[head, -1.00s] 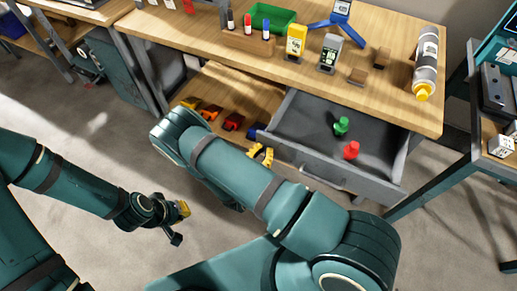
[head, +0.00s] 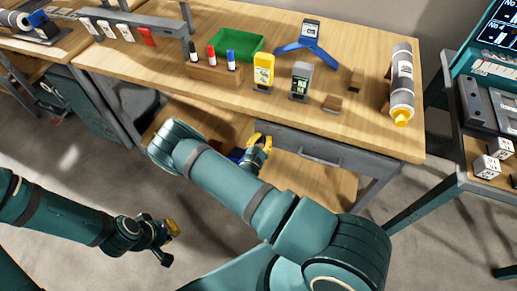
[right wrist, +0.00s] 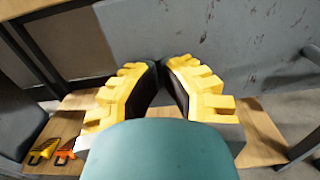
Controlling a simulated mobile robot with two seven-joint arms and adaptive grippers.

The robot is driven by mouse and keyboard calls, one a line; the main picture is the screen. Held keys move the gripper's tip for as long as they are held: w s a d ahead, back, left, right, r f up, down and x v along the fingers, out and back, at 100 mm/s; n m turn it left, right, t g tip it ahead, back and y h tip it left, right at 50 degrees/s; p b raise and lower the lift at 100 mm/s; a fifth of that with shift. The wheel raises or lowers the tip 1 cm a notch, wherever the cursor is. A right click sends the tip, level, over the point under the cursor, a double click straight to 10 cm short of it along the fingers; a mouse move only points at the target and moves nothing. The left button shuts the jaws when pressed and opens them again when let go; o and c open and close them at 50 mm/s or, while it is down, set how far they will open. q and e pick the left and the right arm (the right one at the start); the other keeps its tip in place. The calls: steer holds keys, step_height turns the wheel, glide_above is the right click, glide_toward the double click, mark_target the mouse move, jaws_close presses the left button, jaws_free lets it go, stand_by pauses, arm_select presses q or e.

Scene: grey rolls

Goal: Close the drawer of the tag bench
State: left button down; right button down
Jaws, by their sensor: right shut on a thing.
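The tag bench (head: 225,88) has a wooden top. Its grey drawer (head: 345,162) sits in under that top, with the front looking flush or nearly so; its inside is hidden. My right gripper (head: 260,141) is at the left end of the drawer front. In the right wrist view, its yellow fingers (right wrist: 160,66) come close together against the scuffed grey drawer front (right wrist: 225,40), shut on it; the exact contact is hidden. My left gripper (head: 168,240) hangs low over the floor, away from the bench, its finger gap unclear.
A lower shelf (head: 315,185) lies under the drawer. A side cart (head: 470,150) is at the right.

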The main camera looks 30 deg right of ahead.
steer(key=x, duration=0.3)
steer(key=shift+w+d, duration=0.1)
arm_select(q)
steer(key=shift+w+d, duration=0.1)
arm_select(e)
steer(key=shift+w+r, duration=0.1)
steer(key=shift+r, duration=0.05)
